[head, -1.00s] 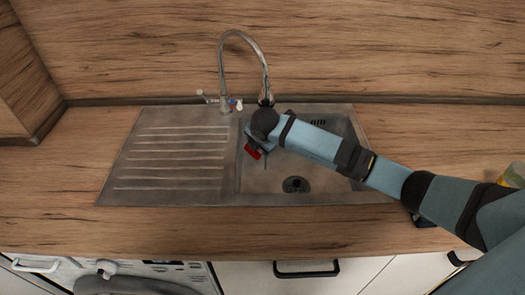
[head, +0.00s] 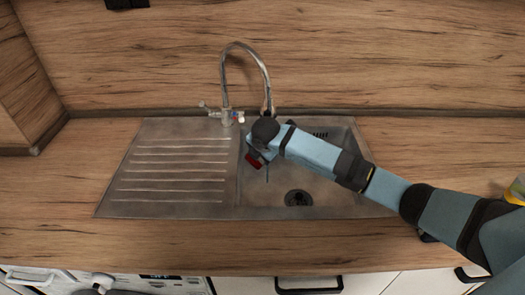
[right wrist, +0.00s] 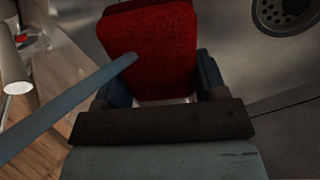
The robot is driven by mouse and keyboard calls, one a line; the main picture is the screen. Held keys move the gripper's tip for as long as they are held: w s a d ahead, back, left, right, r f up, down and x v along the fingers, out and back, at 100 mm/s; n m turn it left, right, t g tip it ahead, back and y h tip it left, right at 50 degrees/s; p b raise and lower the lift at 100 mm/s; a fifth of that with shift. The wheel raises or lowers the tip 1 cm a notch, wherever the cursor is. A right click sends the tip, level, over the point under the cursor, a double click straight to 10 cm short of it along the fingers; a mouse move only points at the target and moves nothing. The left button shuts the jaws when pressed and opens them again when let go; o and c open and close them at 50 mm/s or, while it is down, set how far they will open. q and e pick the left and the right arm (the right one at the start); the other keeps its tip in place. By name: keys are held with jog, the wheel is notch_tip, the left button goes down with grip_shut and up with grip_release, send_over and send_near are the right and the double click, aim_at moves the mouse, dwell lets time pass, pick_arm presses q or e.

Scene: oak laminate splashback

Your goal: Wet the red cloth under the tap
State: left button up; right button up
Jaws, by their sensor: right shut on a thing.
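The red cloth (right wrist: 150,45) is held in my right gripper (right wrist: 155,95), whose jaws are shut on it. In the head view the cloth (head: 254,159) shows as a small red patch under my right wrist, over the left side of the sink basin (head: 340,200). The chrome tap (head: 224,80) arches above, its spout end just behind my wrist. A straight blue-grey streak (right wrist: 70,105), apparently a water stream, reaches the cloth in the wrist view. A thin vertical line shows below my wrist in the head view. My left gripper is out of view.
The ribbed drainer (head: 175,170) left of the basin is empty. The drain (head: 298,198) lies at the basin's front. Tap handles (head: 226,117) stand at the back edge. A yellow-topped object (head: 516,192) is at the far right. The left worktop is clear.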

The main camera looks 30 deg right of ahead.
jog(key=shift+s+a+r+p, duration=0.1)
jog(key=shift+s+a+p, duration=0.1)
jog(key=shift+s, duration=0.35)
jog(key=shift+s+a+p, duration=0.1)
jog(key=shift+s+a, duration=0.05)
jog(key=shift+s, duration=0.35)
jog(key=shift+s+a+p, duration=0.15)
jog(key=shift+s+a, duration=0.15)
jog(key=shift+s, duration=0.55)
jog(key=shift+s+a+p, duration=0.2)
jog(key=shift+s+a, duration=0.05)
jog(key=shift+s, duration=0.6)
jog(key=shift+s+a+p, duration=0.15)
jog(key=shift+s+a, duration=0.15)
jog(key=shift+s, duration=0.55)
jog(key=s+a+r+p, duration=0.1)
jog(key=s+r+p, duration=0.1)
jog(key=s+r, duration=0.1)
jog(key=shift+s+a+r, duration=0.25)
jog(key=shift+s+r, duration=0.15)
jog(key=shift+s, duration=0.5)
